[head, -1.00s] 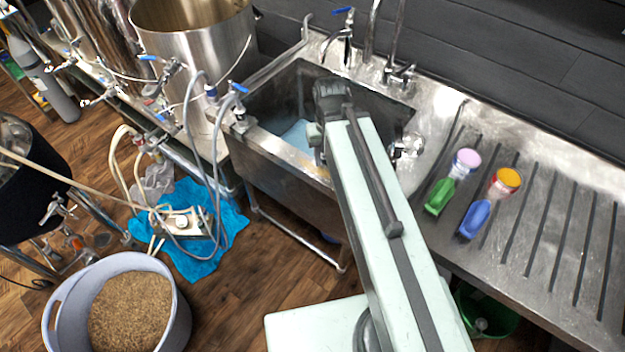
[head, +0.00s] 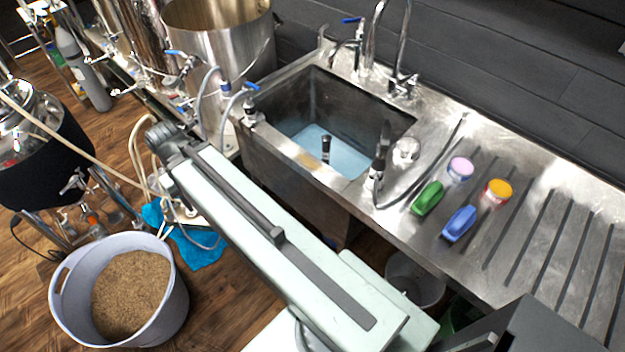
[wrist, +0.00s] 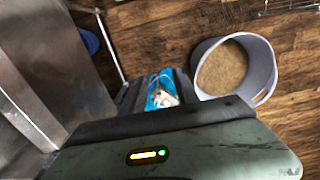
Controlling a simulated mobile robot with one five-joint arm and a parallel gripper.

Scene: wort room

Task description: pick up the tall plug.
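A dark, upright, narrow plug (head: 326,148) stands in the bluish water of the steel sink (head: 262,148) in the head view; I take it to be the tall plug. Its lower part is hard to make out. My arm reaches across the head view, its dark end left of the sink and well apart from the plug. In the wrist view my gripper (wrist: 157,88) points down at the floor, its two dark fingers apart with a blue cloth (wrist: 160,86) on the floor seen between them. It holds nothing. The plug is not in the wrist view.
A black-handled hose fitting (head: 379,160) stands at the sink's right front rim. The faucet (head: 400,82) rises behind. Green (head: 427,198) and blue (head: 459,222) brushes and two lidded tubs lie on the drainboard. A grain bucket (head: 178,300) stands on the floor.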

